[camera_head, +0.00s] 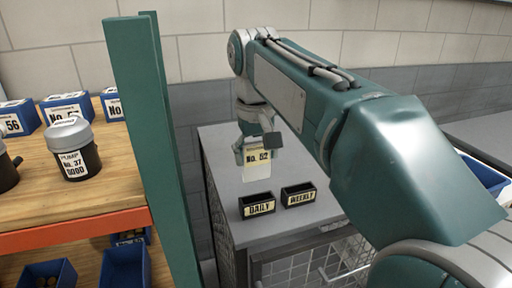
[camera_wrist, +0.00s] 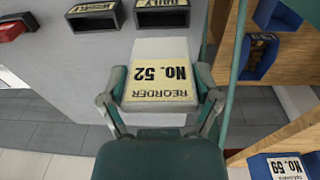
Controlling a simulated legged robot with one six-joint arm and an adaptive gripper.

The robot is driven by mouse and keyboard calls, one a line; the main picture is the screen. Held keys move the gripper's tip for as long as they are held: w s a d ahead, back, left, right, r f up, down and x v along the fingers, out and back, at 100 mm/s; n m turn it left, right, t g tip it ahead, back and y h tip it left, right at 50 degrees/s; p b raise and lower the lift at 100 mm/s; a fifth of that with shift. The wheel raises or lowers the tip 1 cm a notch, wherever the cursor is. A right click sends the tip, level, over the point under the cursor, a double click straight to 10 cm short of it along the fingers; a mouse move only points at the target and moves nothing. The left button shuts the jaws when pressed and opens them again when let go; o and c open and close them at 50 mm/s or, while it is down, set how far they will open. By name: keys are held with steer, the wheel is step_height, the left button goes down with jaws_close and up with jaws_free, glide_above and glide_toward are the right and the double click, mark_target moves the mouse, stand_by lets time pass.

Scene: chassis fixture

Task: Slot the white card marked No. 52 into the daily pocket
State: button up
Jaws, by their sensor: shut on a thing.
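The white card marked No. 52 (camera_head: 257,167) has a cream label reading "REORDER No. 52" in the wrist view (camera_wrist: 160,82), where it appears upside down. My gripper (camera_head: 256,147) is shut on this card; its fingers (camera_wrist: 160,97) hold the two side edges of the label end. The card hangs above the grey cabinet top, behind the daily pocket in the head view. The daily pocket (camera_head: 258,207) is a small black open box labelled DAILY. It shows partly at the top edge of the wrist view (camera_wrist: 156,14), just beyond the card's free end. The card looks outside it.
A black weekly pocket (camera_head: 298,196) stands to the right of the daily one. The grey cabinet top (camera_head: 225,165) around the pockets is mostly clear.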

mark_target(257, 179)
steer(key=shift+f, duration=1.65)
